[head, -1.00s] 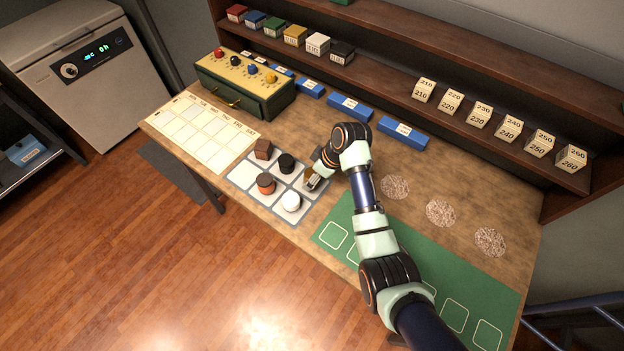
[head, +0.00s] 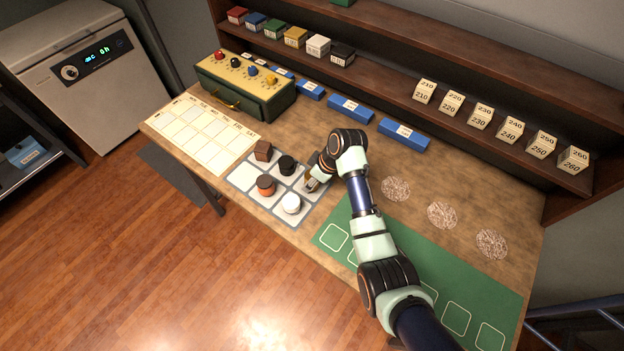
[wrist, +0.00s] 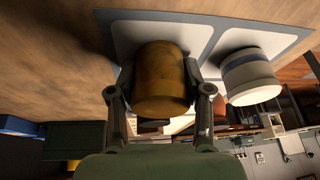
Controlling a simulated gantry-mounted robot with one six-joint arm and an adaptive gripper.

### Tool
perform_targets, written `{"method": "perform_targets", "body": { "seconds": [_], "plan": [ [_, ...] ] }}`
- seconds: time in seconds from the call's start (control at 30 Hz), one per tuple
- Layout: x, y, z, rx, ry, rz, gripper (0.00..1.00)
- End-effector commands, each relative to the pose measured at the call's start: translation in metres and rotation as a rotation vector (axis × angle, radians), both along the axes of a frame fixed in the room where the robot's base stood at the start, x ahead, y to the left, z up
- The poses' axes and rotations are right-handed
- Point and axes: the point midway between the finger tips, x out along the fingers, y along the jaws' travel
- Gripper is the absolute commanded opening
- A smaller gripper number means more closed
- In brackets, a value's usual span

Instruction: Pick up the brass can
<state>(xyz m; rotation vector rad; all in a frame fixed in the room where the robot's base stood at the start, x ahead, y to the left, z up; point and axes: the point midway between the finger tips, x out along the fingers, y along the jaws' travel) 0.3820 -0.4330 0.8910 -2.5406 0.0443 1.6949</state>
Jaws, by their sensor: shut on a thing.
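The brass can (wrist: 160,72) is a gold-brown cylinder between the two fingers of my gripper (wrist: 159,95) in the wrist view. My gripper is shut on it, with one finger against each side. In the head view my gripper (head: 314,184) is at the right side of the grey tray, and it and the wrist hide most or all of the can. I cannot tell whether the can touches the tray or is slightly above it.
On the grey tray (head: 241,176) stand a white can (head: 291,203), an orange-and-black can (head: 266,186), a black can (head: 286,164) and a brown block (head: 263,150). A green mat (head: 400,262) lies right. A yellow-topped box (head: 245,90) and blue blocks (head: 350,108) stand behind.

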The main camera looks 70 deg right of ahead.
Motion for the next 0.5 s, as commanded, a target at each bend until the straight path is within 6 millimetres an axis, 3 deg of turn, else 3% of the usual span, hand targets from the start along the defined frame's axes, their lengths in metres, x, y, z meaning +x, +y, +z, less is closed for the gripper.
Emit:
{"method": "perform_targets", "body": {
  "seconds": [0.17,0.5],
  "plan": [
    [0.001,-0.001,0.024,-0.004,-0.003,0.001,0.03],
    [0.001,-0.001,0.134,-0.005,-0.005,0.0,0.03]
  ]
}}
